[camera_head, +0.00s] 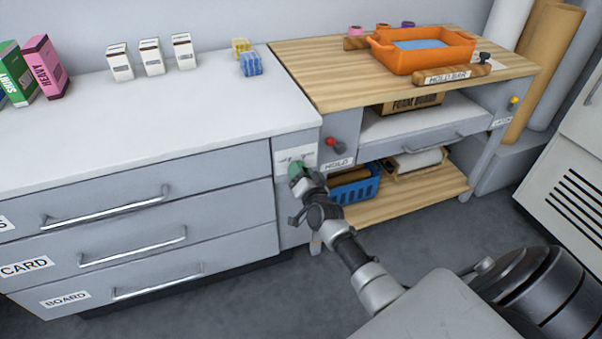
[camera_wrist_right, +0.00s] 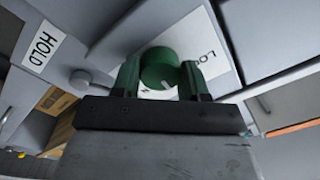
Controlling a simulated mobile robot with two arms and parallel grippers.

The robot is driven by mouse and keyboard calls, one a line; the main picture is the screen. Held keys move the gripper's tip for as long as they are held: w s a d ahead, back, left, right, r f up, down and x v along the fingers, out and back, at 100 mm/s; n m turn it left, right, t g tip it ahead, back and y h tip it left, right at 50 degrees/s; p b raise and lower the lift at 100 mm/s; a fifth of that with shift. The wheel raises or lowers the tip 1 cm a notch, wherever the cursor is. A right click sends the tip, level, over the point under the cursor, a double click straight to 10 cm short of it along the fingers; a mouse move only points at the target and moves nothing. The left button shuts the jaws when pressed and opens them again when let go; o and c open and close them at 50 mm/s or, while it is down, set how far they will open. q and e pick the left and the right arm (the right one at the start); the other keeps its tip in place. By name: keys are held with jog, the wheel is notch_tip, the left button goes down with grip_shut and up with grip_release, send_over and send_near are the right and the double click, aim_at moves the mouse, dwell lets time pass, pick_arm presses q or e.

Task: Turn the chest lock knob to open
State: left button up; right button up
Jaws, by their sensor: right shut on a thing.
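The green chest lock knob (camera_wrist_right: 160,67) sits on a white plate (camera_wrist_right: 205,40) lettered "LOC..." in the right wrist view, with a pale pointer mark on its rim. In the head view the knob (camera_head: 296,168) shows on the narrow panel at the right end of the drawer chest (camera_head: 150,215). My right gripper (camera_wrist_right: 160,78) has its two fingers on either side of the knob and is shut on it; it also shows in the head view (camera_head: 301,178). The gripper hides part of the knob and plate. My left gripper is not in view.
A red knob (camera_head: 331,142) is to the right, above the HOLD label (camera_head: 338,163). A wooden-topped bench (camera_head: 330,80) carries an orange tray (camera_head: 422,62). A blue basket (camera_head: 355,187) stands on its lower shelf. Three drawers with bar handles are left.

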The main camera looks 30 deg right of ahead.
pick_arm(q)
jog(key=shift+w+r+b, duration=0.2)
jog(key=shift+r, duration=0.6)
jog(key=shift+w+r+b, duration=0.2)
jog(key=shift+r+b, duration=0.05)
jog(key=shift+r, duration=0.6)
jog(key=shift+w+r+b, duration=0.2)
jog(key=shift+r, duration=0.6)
pick_arm(e)
jog(key=shift+m+h, duration=0.3)
jog(key=shift+m, duration=3.8)
jog(key=o, duration=0.9)
